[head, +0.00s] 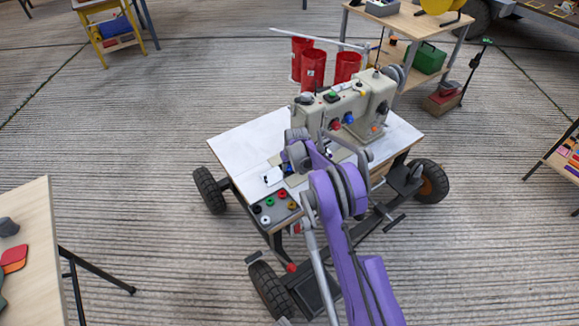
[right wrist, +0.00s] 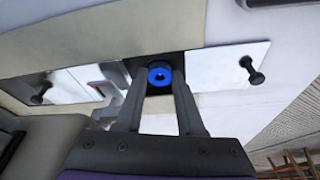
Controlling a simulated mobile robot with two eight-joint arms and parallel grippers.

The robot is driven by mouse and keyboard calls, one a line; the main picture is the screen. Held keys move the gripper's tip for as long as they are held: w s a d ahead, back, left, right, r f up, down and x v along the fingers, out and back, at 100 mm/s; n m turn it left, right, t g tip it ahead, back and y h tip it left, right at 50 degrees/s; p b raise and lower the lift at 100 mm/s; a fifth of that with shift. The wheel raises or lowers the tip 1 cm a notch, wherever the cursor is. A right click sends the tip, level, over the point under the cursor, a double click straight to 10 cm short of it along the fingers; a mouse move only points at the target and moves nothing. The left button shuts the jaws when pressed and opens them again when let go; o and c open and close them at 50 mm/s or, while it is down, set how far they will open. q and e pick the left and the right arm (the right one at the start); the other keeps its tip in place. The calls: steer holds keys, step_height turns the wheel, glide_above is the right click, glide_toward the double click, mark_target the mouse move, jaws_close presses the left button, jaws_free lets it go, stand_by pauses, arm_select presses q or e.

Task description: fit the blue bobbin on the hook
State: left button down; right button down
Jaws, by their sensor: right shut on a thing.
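The blue bobbin (right wrist: 160,76) is between the two fingers of my right gripper (right wrist: 159,82), which is shut on it. Its round face with a dark centre hole shows in the right wrist view. A dark opening between pale metal plates lies just behind the bobbin. The hook cannot be made out in that opening, and I cannot tell whether the bobbin touches it. In the head view my right gripper (head: 290,165) is low at the left end of the sewing machine (head: 318,113); its fingertips are hard to make out. My left gripper is not in view.
The machine stands on a wheeled cart with a white top (head: 240,142). A grey tray (head: 274,222) of several coloured bobbins is at its front edge. Red cylinders (head: 313,68) stand behind. Black knobs (right wrist: 250,70) stick out from the metal plates near the fingers.

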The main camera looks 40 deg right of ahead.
stand_by(0.4)
steer(key=shift+r+p, duration=0.45)
steer(key=shift+r, duration=0.3)
steer(key=shift+f, duration=0.65)
stand_by(2.8)
steer(key=shift+r, duration=0.65)
steer(key=shift+f+b, duration=0.3)
steer(key=shift+f, duration=0.5)
stand_by(2.0)
